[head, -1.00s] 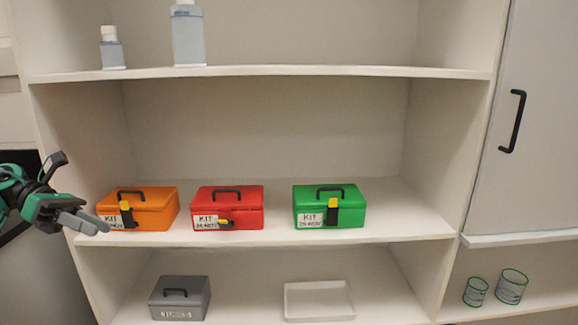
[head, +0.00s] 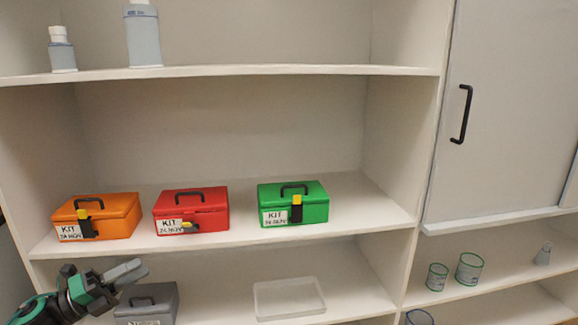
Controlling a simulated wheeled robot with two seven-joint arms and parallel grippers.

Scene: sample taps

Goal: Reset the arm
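My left gripper (head: 128,272) is at the lower left, in front of the shelf unit and below the orange kit box. Its grey fingers point right and hide part of the grey box (head: 150,300) on the lower shelf. I cannot tell whether the fingers are apart or together; nothing shows between them. My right gripper is out of view. On the middle shelf stand an orange kit box (head: 115,214), a red kit box (head: 207,207) and a green kit box (head: 313,205), each with a black handle and a white label.
A white tray (head: 289,297) lies on the lower shelf. Two bottles (head: 62,50) (head: 144,38) stand on the upper shelf. A grey door (head: 510,110) with a black handle is at right, above glass containers (head: 469,268). The middle shelf is bare right of the green box.

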